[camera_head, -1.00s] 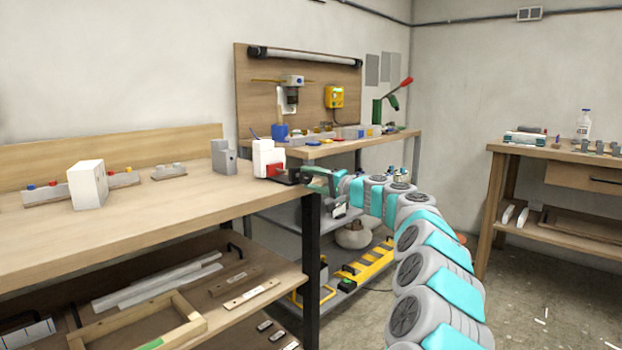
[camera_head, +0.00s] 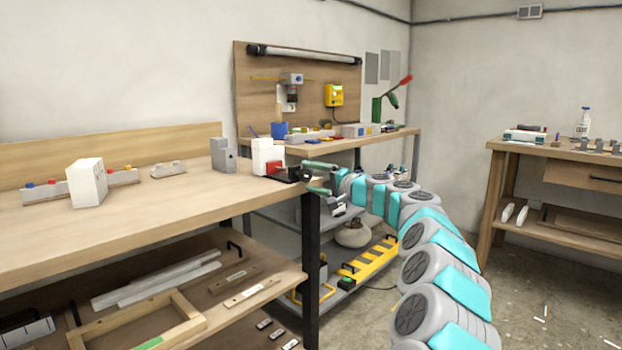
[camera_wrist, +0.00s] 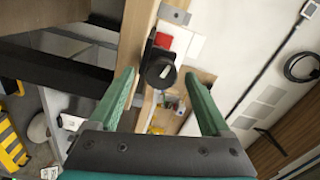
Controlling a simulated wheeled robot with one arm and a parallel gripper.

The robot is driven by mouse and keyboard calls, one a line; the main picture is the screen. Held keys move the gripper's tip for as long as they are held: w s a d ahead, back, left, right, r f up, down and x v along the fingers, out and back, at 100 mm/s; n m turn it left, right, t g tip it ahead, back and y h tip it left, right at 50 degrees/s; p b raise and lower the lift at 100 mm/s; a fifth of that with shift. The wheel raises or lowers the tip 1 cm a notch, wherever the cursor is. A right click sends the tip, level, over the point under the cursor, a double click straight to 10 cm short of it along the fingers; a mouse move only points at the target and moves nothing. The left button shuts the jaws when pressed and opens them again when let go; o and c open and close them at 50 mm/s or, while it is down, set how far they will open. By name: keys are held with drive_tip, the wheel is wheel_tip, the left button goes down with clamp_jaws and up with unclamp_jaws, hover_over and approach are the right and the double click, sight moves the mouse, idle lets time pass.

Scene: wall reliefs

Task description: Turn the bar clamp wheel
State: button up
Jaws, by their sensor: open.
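The bar clamp sits at the right front corner of the long wooden bench. In the head view, its black part (camera_head: 287,173) lies beside a white and red block. In the wrist view, a round black wheel (camera_wrist: 160,72) faces me, with a pale slot on its face. My gripper (camera_head: 307,177) is just right of the clamp, past the bench edge. In the wrist view, the green fingers of my gripper (camera_wrist: 160,82) are spread wide, on either side of the wheel. The gap between them looks empty; I cannot tell whether the tips touch anything.
The white and red block (camera_head: 267,156) and a grey block (camera_head: 223,155) stand close left of the clamp. The bench top (camera_head: 150,205) has free room at the front. A second bench (camera_head: 345,145) stands behind, with a shelf below it. Open floor lies to the right.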

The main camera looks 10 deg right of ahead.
drive_tip(key=v, duration=0.7)
drive_tip(key=shift+b, duration=0.45)
drive_tip(key=s+a+f+n+g+y, duration=0.15)
drive_tip(key=s+a+n+g, duration=0.5)
drive_tip(key=s+a, duration=1.1)
drive_tip(key=s+a+f+n+g+h, duration=0.1)
drive_tip(key=s+a+f+n+g, duration=0.1)
drive_tip(key=s+a+f+g, duration=0.45)
drive_tip(key=s+d+f+n+h, duration=0.15)
drive_tip(key=s+f, duration=0.25)
drive_tip(key=s, duration=0.4)
drive_tip(key=s+d+f+h, duration=0.1)
drive_tip(key=s+f+h, duration=0.25)
drive_tip(key=s, duration=0.35)
drive_tip(key=s+d+f+g+h, duration=0.1)
drive_tip(key=s+d+f+h, duration=0.1)
drive_tip(key=s+d+f, duration=0.2)
drive_tip(key=s+d+f+m+g+h, duration=0.1)
drive_tip(key=s+d+f, duration=0.3)
drive_tip(key=s, duration=0.6)
drive_tip(key=s+d+f+g+h, duration=0.1)
drive_tip(key=s+d+f+h, duration=0.2)
drive_tip(key=s+d, duration=0.4)
drive_tip(key=shift+f+m, duration=0.3)
drive_tip(key=shift+f, duration=0.5)
